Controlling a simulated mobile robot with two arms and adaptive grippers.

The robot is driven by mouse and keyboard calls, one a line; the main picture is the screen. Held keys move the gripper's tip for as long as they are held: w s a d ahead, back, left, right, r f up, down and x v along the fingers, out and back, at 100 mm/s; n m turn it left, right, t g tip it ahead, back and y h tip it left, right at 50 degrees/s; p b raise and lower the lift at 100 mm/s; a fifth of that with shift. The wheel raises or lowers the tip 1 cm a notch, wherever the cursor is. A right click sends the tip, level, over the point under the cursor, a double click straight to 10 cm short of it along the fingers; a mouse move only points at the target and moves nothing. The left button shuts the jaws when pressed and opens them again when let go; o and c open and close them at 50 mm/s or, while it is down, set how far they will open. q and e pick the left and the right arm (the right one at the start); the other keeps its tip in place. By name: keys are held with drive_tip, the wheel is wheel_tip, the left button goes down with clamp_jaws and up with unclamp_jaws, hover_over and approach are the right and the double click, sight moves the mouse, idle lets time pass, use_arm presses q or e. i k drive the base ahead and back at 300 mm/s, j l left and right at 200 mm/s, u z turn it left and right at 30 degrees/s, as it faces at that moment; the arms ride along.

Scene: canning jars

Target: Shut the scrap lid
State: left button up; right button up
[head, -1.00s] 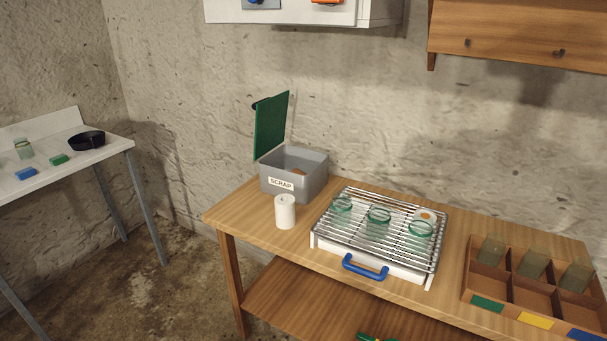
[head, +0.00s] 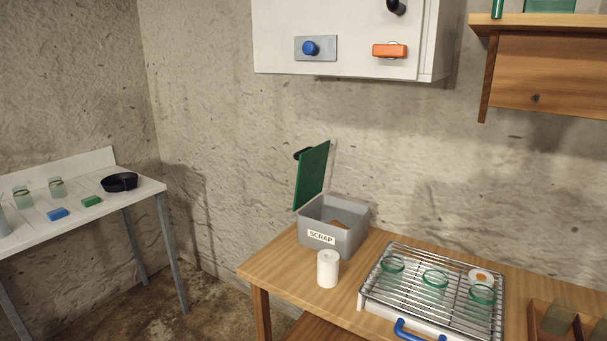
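The grey scrap bin (head: 353,237) with a white "SCRAP" label stands at the back left corner of the wooden table. Its green lid (head: 312,175) is open and stands nearly upright at the bin's left side, with a dark knob or handle near its top left. Something brownish lies inside the bin, only partly visible. Neither of my grippers is in view.
A white cylinder (head: 328,268) stands just in front of the bin. A wire rack (head: 400,294) with several green-rimmed jars is to its right. A white cabinet (head: 350,50) hangs above. A white side table (head: 130,200) stands at the left.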

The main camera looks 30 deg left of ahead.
sight(312, 163)
drive_tip(key=j+z, duration=0.1)
drive_tip(key=j, duration=0.6)
drive_tip(key=j+z, duration=0.1)
drive_tip(key=j, duration=0.6)
drive_tip(key=j+z, duration=0.1)
drive_tip(key=j, duration=0.6)
drive_tip(key=j+z, duration=0.1)
drive_tip(key=j, duration=0.6)
drive_tip(key=k+j+z, duration=0.1)
drive_tip(key=j, duration=0.6)
drive_tip(key=k+j+z, duration=0.1)
drive_tip(key=j, duration=0.55)
